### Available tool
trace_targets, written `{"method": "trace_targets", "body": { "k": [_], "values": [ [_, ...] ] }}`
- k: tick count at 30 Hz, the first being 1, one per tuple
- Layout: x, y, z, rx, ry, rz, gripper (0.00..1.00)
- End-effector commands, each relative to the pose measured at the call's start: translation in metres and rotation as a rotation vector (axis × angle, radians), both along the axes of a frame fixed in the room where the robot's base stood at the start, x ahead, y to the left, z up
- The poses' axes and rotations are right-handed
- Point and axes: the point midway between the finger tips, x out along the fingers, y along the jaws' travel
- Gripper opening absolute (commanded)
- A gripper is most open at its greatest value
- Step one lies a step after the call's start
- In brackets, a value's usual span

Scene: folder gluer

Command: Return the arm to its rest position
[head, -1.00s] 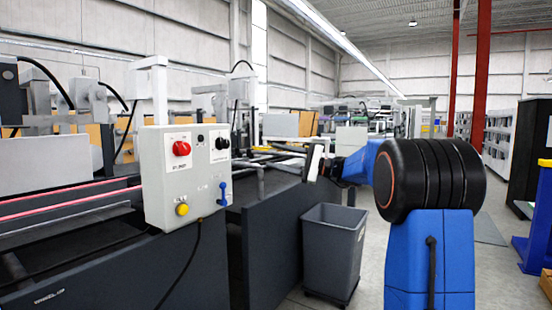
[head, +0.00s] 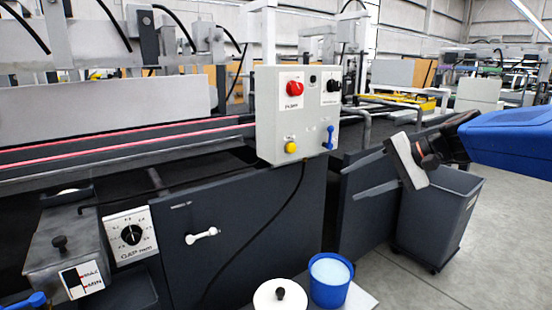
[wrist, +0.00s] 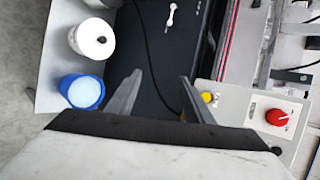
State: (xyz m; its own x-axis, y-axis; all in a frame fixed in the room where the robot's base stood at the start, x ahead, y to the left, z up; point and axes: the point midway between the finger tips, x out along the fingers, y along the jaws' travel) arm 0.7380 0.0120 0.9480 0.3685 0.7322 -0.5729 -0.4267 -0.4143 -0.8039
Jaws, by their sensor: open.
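My gripper (head: 362,172) is at the right of the head view, on the end of my blue arm. Its two grey fingers point left toward the dark side of the machine. In the wrist view the fingers of my gripper (wrist: 159,76) are spread apart with nothing between them. They appear in front of the dark machine panel, next to the control box (wrist: 238,108). I cannot tell the exact gap to the panel.
The control box (head: 296,115) has a red knob, a yellow button and a blue lever. A grey bin (head: 436,222) stands beneath my arm. Floor is clear at right.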

Motion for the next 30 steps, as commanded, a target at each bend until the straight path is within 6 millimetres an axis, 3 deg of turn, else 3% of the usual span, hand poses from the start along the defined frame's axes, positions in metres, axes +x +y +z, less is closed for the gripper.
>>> {"method": "trace_targets", "body": {
  "k": [3,8,18,24,30],
  "values": [
    [-0.048,0.006,-0.031,-0.155,-0.009,0.051,0.47],
    [-0.104,0.000,-0.072,-0.365,-0.034,0.120,0.47],
    [-0.204,-0.042,-0.149,-0.801,-0.139,0.286,0.47],
    [-0.237,-0.069,-0.176,-0.995,-0.207,0.366,0.47],
    [-0.247,-0.081,-0.186,-1.074,-0.237,0.400,0.47]
  ]
}}
